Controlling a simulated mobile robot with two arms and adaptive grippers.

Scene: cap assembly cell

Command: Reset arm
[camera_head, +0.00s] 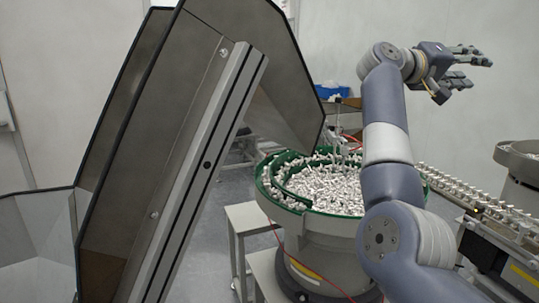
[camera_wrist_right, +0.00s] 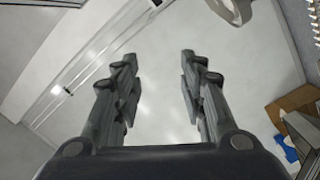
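My right arm rises on the right of the head view, and its gripper (camera_head: 474,70) is held high, pointing right. In the right wrist view the same gripper (camera_wrist_right: 159,82) has its two fingers well apart with nothing between them. It is open and empty, with the ceiling or upper wall behind it. My left arm and left gripper do not show in either view.
A green-rimmed feeder bowl (camera_head: 312,208) full of small white parts stands behind my right arm. A linear track (camera_head: 480,205) with parts runs off to the right. A large grey metal hopper (camera_head: 150,140) fills the left side. A blue bin (camera_head: 332,91) sits at the back.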

